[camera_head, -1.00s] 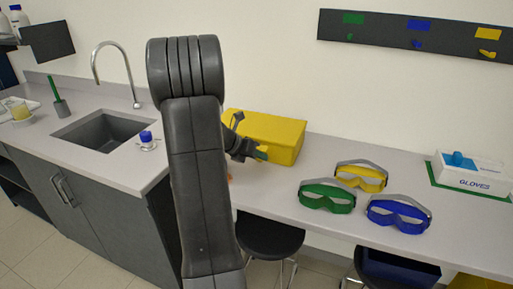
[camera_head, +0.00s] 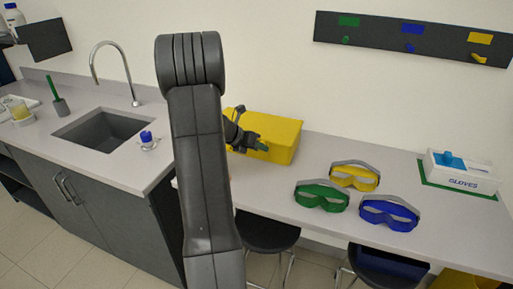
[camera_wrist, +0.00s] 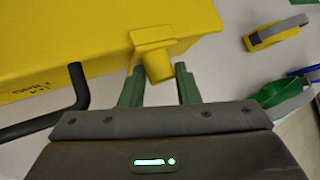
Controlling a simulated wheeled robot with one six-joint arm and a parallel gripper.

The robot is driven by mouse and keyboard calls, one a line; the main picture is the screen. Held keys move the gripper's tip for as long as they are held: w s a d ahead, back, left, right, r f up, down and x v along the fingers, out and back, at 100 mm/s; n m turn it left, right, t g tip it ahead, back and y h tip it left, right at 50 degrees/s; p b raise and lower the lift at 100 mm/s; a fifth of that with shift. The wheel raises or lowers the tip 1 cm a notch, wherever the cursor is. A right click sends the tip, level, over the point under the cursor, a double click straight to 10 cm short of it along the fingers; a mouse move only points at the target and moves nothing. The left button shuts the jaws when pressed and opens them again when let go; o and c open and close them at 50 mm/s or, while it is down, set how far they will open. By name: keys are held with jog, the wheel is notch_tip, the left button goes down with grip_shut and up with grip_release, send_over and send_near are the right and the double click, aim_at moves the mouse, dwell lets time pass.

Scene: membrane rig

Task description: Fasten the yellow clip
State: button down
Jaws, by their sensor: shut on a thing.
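The yellow clip (camera_wrist: 153,52) is a small block with a stubby tab on the side of the yellow box (camera_wrist: 45,40), seen in the wrist view. The box also shows in the head view (camera_head: 275,135), on the counter against the wall. My gripper (camera_wrist: 160,82) has green fingers, one on each side of the clip's tab, and is shut on it. In the head view my gripper (camera_head: 258,147) is in front of the box, and the clip cannot be made out there. Handwriting and a dark bent bar (camera_wrist: 78,85) show near the box's side.
Yellow (camera_head: 355,176), green (camera_head: 321,196) and blue goggles (camera_head: 389,212) lie on the counter to the right. A glove box (camera_head: 462,172) stands farther right. The sink (camera_head: 103,130) is left of my arm. Stools (camera_head: 268,235) stand below the counter.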

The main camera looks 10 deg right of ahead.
jog(key=shift+w+d+r, duration=0.15)
jog(key=shift+w+r, duration=0.2)
jog(key=shift+r, duration=0.3)
jog(key=c, duration=1.4)
grip_release()
jog(key=shift+o, duration=1.2)
jog(key=shift+s+d, duration=0.1)
jog(key=shift+s, duration=0.05)
jog(key=shift+a+r, duration=0.2)
jog(key=shift+a, duration=0.1)
jog(key=s+v, duration=0.1)
jog(key=v, duration=1.1)
jog(key=shift+a+b, duration=0.35)
jog(key=shift+a, duration=0.1)
jog(key=shift+s+f, duration=0.1)
jog(key=shift+f, duration=0.05)
jog(key=x, duration=1.3)
jog(key=shift+w, duration=0.45)
